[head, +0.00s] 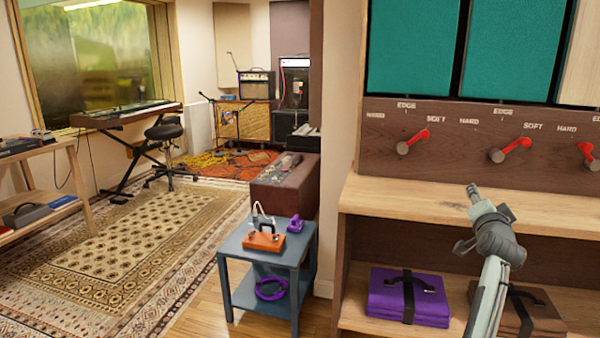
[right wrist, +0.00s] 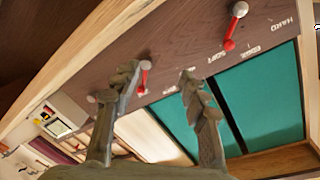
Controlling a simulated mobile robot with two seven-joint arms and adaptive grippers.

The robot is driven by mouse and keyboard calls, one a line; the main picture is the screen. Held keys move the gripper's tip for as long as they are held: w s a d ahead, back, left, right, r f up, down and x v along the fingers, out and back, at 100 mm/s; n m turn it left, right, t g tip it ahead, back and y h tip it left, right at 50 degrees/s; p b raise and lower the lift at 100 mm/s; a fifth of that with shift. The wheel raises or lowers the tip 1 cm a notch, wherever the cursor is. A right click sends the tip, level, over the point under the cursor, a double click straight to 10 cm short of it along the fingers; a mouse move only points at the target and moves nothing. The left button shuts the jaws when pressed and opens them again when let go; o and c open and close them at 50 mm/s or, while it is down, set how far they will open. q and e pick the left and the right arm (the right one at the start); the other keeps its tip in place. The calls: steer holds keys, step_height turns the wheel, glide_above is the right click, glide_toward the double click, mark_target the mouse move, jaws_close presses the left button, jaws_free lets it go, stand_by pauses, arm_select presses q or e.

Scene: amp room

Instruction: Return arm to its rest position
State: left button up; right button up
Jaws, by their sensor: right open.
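My right gripper (head: 488,206) is raised in front of the wooden shelf unit, with its arm coming up from the lower right. It is open and empty. In the right wrist view its two fingers (right wrist: 158,82) are spread apart, pointing at the dark lever panel (right wrist: 190,45). In the head view it is below the middle red lever (head: 510,149) and apart from it. A red lever (right wrist: 144,80) appears between the fingers in the wrist view, beyond them. My left gripper is not in view.
The panel also carries a left lever (head: 414,141) and a right lever (head: 588,154), under teal panels (head: 413,45). A wooden ledge (head: 400,203) juts out below. A folded purple bundle (head: 408,297) lies on the lower shelf. A blue-grey side table (head: 240,246) stands left.

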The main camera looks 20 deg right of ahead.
steer(key=s+a+f+n+g+y, duration=0.2)
steer(key=a+f+n, duration=0.2)
steer(key=a+f, duration=0.45)
steer(key=s+a+f+n+g+y, duration=0.1)
steer(key=s+a+f+n+y, duration=0.3)
steer(key=f, duration=0.7)
steer(key=s+a+f+n+g+y, duration=0.15)
steer(key=a+f+n, duration=0.25)
steer(key=a+f, duration=0.45)
steer(key=s+a+f+n+g, duration=0.1)
steer(key=s+a+f+n, duration=0.1)
steer(key=s+a+f, duration=0.2)
steer(key=s+a+f+n+g+y, duration=0.1)
steer(key=s+a+f+n+g, duration=0.1)
steer(key=s+f, duration=0.5)
steer(key=shift+s+a+f, duration=0.3)
steer(key=shift+a+f, duration=0.3)
steer(key=shift+a, duration=0.3)
steer(key=s+a+f+n+g, duration=0.1)
steer(key=s, duration=0.2)
steer(key=s+a+f+g+y, duration=0.1)
steer(key=s+a+f, duration=0.1)
steer(key=s, duration=0.2)
steer(key=s+a+f+n+g, duration=0.1)
steer(key=s+a+f, duration=0.1)
steer(key=s, duration=0.1)
steer(key=shift+s+a+f+n, duration=0.2)
steer(key=shift+s+f+n, duration=0.1)
steer(key=shift+s, duration=0.1)
steer(key=shift+c, duration=0.5)
